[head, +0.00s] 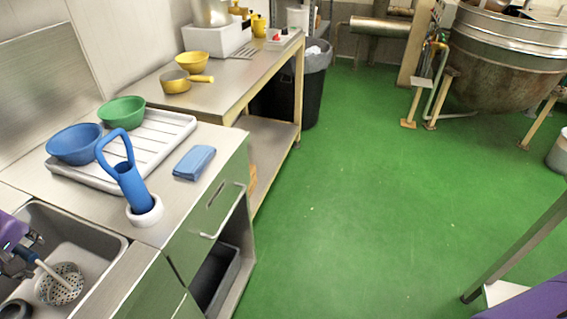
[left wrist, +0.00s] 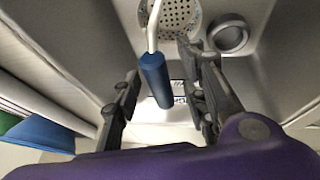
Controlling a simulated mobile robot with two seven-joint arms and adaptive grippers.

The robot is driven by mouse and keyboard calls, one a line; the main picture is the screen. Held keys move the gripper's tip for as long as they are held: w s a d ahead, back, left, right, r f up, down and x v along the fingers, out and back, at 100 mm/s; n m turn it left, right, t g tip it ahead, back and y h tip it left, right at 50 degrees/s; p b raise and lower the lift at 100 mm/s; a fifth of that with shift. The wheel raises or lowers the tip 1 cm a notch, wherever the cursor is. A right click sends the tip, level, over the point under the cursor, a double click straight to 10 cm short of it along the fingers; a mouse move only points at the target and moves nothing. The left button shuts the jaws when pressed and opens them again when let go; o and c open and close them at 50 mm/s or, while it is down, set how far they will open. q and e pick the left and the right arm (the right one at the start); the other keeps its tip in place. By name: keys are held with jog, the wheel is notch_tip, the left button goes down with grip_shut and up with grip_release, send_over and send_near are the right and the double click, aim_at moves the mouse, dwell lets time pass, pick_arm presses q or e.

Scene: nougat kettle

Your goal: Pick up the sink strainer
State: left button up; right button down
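The sink strainer (head: 60,284) is a round perforated metal bowl with a pale rod and a blue grip, lying in the steel sink. In the left wrist view, its perforated bowl (left wrist: 172,14) is at the top and its blue grip (left wrist: 156,80) points towards me. My left gripper (head: 24,258) is at the grip end, at the left edge of the head view. In the left wrist view, its fingers (left wrist: 163,100) are open on either side of the grip, with gaps visible. The right gripper is not in view.
The steel sink (head: 112,243) has walls close around the strainer. A dark round ring (head: 15,309) is near the bowl. A blue-handled tool (head: 128,178) stands in a white holder on the counter. The drying tray (head: 166,148) holds blue and green bowls.

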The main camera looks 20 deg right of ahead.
pick_arm(q)
jog(key=shift+c, duration=0.4)
grip_shut()
jog(key=shift+r, duration=0.15)
